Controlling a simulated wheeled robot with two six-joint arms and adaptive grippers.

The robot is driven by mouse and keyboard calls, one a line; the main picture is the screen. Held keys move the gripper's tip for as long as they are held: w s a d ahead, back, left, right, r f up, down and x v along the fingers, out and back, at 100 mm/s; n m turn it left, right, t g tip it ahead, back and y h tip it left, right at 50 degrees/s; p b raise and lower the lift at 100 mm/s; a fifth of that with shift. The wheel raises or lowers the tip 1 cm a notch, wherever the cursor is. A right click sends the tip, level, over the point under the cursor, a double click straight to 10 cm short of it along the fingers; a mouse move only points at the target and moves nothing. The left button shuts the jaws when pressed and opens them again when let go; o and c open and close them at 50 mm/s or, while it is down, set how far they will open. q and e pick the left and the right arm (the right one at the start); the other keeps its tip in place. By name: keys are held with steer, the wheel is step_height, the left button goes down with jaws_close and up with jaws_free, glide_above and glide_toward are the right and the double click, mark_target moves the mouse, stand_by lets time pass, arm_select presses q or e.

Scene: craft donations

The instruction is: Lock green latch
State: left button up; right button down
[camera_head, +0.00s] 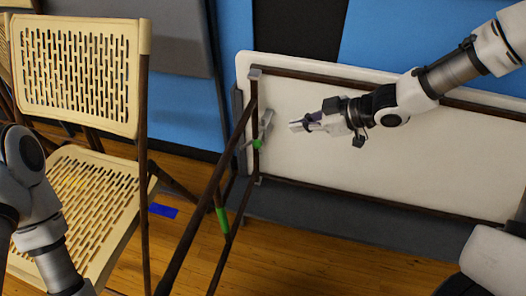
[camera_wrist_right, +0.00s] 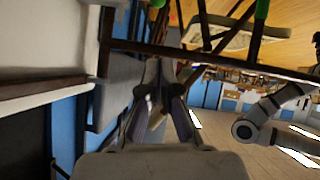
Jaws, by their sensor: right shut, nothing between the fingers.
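A table with a white underside (camera_head: 340,140) stands tipped on its side, with brown metal legs folded out toward me. One green latch piece (camera_head: 257,144) sits on the frame near a grey bracket. Another green piece (camera_head: 222,220) is on a leg lower down. In the right wrist view, green parts show at the top edge, one of them this green sleeve (camera_wrist_right: 262,8). My right gripper (camera_head: 297,126) is shut and empty, just right of the bracket and apart from the green piece. Its fingers (camera_wrist_right: 158,75) also show in the wrist view. My left gripper is out of view.
Beige folding chairs (camera_head: 85,75) stand at the left. Brown table legs (camera_head: 205,195) cross the space left of my right gripper. A blue strip (camera_head: 163,211) lies on the wooden floor (camera_head: 300,265).

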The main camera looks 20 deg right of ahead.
mark_target(260, 139)
steer(key=shift+r, duration=0.1)
steer(key=d+f+b+x, duration=0.1)
steer(key=f+b+x, duration=0.1)
steer(key=b+x, duration=0.6)
steer(key=x, duration=0.4)
steer(key=shift+f, duration=0.4)
steer(key=shift+a, duration=0.1)
step_height(260, 139, down, 4)
steer(key=shift+b, duration=0.5)
